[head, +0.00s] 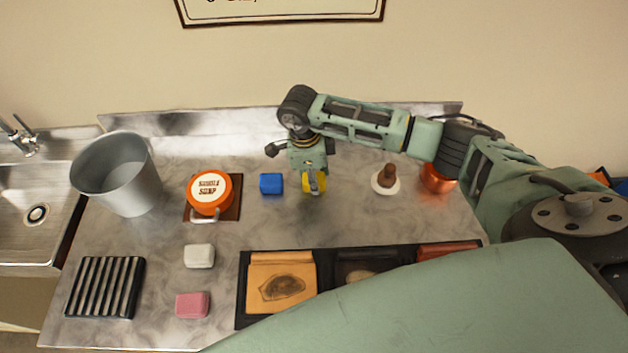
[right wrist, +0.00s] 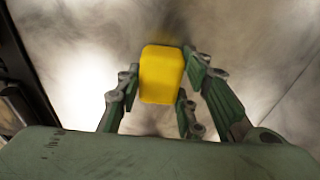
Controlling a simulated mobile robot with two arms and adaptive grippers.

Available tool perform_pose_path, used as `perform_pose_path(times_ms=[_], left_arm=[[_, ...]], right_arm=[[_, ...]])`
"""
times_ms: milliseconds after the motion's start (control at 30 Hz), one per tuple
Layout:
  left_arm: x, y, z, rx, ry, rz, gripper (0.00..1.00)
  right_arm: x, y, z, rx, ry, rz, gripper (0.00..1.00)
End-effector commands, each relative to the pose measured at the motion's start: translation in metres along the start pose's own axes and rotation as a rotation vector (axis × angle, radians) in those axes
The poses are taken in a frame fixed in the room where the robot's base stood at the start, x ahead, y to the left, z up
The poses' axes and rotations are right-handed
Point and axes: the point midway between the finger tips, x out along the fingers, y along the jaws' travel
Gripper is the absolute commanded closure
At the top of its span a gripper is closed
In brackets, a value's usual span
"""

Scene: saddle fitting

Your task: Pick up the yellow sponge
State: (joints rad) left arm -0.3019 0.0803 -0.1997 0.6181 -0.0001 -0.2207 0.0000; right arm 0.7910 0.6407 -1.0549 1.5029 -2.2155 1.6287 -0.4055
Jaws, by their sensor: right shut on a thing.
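The yellow sponge (head: 319,186) is on or just above the metal counter, partly hidden by my right gripper in the head view. My right gripper (head: 314,182) comes down on it from above. In the right wrist view the sponge (right wrist: 161,74) sits between the fingers of the right gripper (right wrist: 160,88), which are shut on it. I cannot tell whether the sponge is clear of the counter. My left gripper is not in view.
A blue sponge (head: 271,184) lies just left of the yellow one. An orange soap tin (head: 210,194), a grey bucket (head: 120,175), white (head: 199,256) and pink (head: 192,305) blocks and a ribbed rack (head: 104,287) stand left. A black tray (head: 326,277) lies in front; a copper pot (head: 437,179) stands right.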

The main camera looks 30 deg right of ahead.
Motion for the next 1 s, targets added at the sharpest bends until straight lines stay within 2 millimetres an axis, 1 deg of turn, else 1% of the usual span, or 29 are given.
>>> perform_pose_path(times_ms=[233,367,467,567,667,800,1000], left_arm=[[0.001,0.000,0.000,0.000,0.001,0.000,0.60],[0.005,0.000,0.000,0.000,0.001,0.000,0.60],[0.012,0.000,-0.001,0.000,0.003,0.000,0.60],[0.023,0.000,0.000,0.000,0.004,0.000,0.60],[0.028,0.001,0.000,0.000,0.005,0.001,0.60],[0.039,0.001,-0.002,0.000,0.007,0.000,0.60],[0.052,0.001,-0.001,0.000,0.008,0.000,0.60]], right_arm=[[-0.001,-0.001,0.000,0.000,0.000,-0.001,0.88],[-0.007,-0.001,-0.001,0.000,0.000,-0.002,0.88],[-0.018,-0.002,-0.002,0.000,-0.001,-0.004,0.88],[-0.037,-0.002,-0.004,-0.001,-0.004,-0.008,0.88],[-0.047,0.011,-0.024,-0.001,0.002,-0.004,0.88],[-0.062,0.030,-0.051,-0.001,0.002,-0.005,0.88],[-0.082,0.054,-0.084,0.000,0.001,-0.003,0.88]])
